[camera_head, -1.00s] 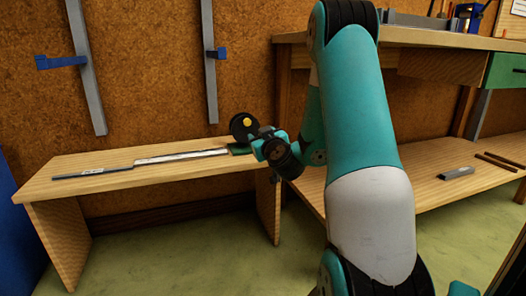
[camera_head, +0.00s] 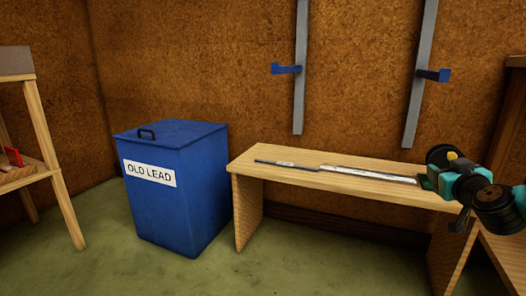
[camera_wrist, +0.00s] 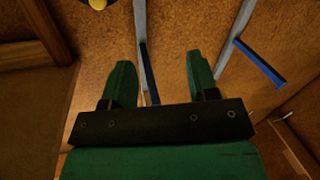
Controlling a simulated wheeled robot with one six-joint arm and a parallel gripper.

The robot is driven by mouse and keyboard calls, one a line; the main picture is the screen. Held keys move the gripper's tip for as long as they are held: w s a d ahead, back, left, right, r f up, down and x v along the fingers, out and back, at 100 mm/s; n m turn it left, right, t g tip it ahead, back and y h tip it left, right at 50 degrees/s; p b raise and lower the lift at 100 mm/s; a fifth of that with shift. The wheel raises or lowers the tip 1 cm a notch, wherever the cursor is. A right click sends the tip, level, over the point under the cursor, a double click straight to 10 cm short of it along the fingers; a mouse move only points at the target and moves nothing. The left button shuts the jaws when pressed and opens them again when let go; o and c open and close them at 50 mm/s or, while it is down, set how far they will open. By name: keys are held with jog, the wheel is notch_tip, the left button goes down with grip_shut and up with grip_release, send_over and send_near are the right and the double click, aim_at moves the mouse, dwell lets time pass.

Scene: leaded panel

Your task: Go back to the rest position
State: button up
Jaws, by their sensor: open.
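My gripper (camera_wrist: 158,62) shows in the wrist view with its two green fingers spread apart. Nothing is between the fingers; the cork wall and a grey upright lie beyond them. In the head view, the wrist end of my arm is at the right edge, over or in front of the right end of a low wooden bench (camera_head: 300,178). The fingers are hard to make out in that view.
On the bench lie a dark strip (camera_head: 285,164) and a long pale strip (camera_head: 365,173), nearly end to end. A blue "OLD LEAD" bin (camera_head: 205,190) stands left of it. Grey uprights (camera_head: 300,90) with blue brackets line the wall. Green floor lies open in front.

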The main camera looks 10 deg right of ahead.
jog(key=s+a+r+n+g+y+p, duration=0.1)
jog(key=a+r+n+g+y+p, duration=0.2)
jog(key=a, duration=0.6)
jog(key=s+a+r+n+g+y+p, duration=0.1)
jog(key=a+r+y, duration=0.1)
jog(key=a+y, duration=0.5)
jog(key=s+a+r+n+g+y+p, duration=0.1)
jog(key=a+r+n+g+y+p, duration=0.15)
jog(key=a, duration=0.85)
jog(key=s+a+r+n+g+h+p, duration=0.1)
jog(key=s+a+r+g+p, duration=0.15)
jog(key=s, duration=0.55)
jog(key=s+a+r+g+h+p, duration=0.1)
jog(key=s+a+r+g+p, duration=0.2)
jog(key=s, duration=0.4)
jog(key=s+a+r+n+g+h+p, duration=0.15)
jog(key=s+a+g, duration=0.25)
jog(key=s, duration=0.4)
notch_tip(320, 180, up, 37)
jog(key=p, duration=3.8)
jog(key=shift+w+d+r+m+y, duration=0.2)
jog(key=shift+w+m+y, duration=0.15)
jog(key=shift+m+y, duration=0.05)
